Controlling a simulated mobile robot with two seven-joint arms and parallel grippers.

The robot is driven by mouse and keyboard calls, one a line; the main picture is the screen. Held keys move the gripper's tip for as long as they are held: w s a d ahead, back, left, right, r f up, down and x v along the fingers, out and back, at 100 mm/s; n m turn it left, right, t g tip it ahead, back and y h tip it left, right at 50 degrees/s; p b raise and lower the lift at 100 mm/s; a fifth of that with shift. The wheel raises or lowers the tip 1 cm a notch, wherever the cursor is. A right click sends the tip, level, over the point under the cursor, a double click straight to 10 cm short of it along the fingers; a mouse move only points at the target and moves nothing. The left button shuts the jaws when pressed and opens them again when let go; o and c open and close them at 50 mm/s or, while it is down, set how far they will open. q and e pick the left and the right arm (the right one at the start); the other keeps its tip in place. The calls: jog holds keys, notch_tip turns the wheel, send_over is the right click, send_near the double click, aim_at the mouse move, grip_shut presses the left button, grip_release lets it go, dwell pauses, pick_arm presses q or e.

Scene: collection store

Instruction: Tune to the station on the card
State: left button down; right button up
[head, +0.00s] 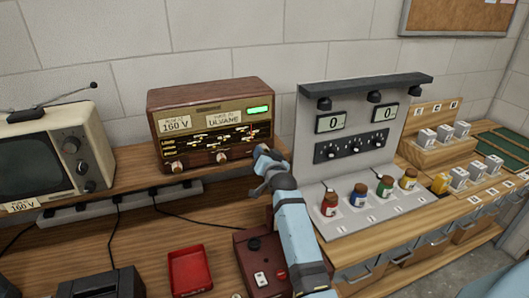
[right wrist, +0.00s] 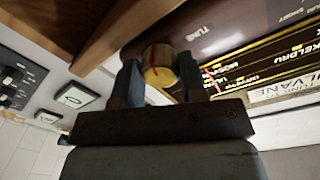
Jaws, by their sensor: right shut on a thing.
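A brown wooden radio (head: 210,92) stands on the raised shelf, with a dark dial of station names and a lit green strip at its upper right. A paper card (head: 223,119) on its front reads "TUNE TO ULVANE". My right gripper (head: 263,158) is at the radio's lower right front. In the right wrist view its two fingers are shut on a brass-faced knob (right wrist: 159,68) beside the word TUNE. A red pointer line (right wrist: 207,76) shows on the dial near that knob. The exact station under it is too small to tell. My left gripper is out of view.
Two more knobs, left (head: 177,167) and middle (head: 221,157), sit on the radio's front. An old television (head: 60,150) stands left. A red tray (head: 190,270) and a dark red box (head: 252,262) lie below. A grey meter panel (head: 350,130) stands right.

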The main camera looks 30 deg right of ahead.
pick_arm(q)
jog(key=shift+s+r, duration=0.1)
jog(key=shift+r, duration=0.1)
pick_arm(e)
jog(key=shift+m, duration=0.5)
jog(key=o, duration=0.9)
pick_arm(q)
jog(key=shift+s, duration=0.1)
pick_arm(e)
jog(key=shift+s, duration=0.15)
